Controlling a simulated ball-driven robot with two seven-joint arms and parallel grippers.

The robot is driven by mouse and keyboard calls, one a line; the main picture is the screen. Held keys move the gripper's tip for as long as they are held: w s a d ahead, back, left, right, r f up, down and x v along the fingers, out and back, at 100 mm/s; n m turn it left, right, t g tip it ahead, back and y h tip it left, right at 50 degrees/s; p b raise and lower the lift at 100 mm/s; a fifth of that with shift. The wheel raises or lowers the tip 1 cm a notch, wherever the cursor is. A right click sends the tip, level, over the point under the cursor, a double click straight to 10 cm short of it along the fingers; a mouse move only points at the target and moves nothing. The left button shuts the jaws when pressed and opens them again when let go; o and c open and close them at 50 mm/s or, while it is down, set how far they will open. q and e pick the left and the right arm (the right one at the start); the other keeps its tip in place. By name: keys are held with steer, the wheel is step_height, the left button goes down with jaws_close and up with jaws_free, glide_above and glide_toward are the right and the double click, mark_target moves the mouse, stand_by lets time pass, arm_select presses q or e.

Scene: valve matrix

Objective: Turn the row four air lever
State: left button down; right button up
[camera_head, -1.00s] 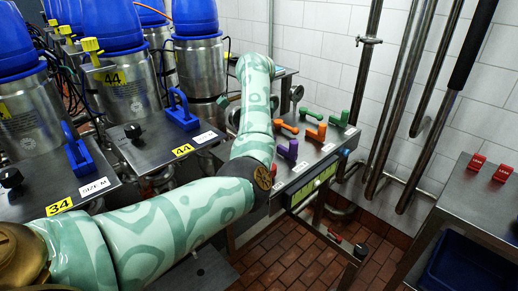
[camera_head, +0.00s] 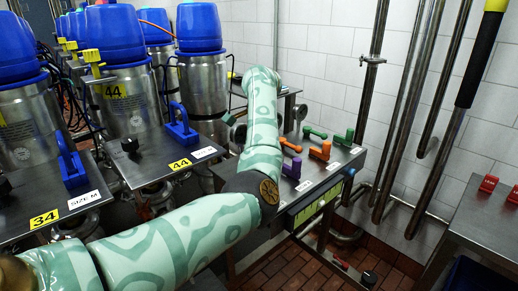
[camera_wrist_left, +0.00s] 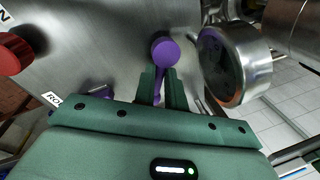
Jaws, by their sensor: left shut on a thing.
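In the left wrist view, my left gripper (camera_wrist_left: 159,88) has its dark green fingers on either side of the stem of a purple lever (camera_wrist_left: 165,50). The lever's round purple knob sticks out beyond the fingertips. The lever's mount is partly hidden by the gripper. Another purple part (camera_wrist_left: 103,91) shows on the metal panel at left. A purple lever (camera_head: 292,168) on the valve panel (camera_head: 325,178) shows there. I cannot tell the row from the label, which is cut off. My right gripper is not in view.
A round metal gauge (camera_wrist_left: 222,65) sits close right of the gripper, and a red knob (camera_wrist_left: 12,53) is at left. In the head view, orange levers (camera_head: 320,150) and green levers (camera_head: 316,132) stand on the panel. Vertical pipes (camera_head: 400,110) line the wall behind.

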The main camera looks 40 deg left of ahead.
arm_select(q)
steer(key=c, duration=1.5)
jaws_free()
steer(key=shift+o, duration=0.2)
step_height(320, 180, up, 16)
steer(key=s+d+p, duration=0.2)
steer(key=p, duration=0.3)
steer(key=shift+d, duration=0.15)
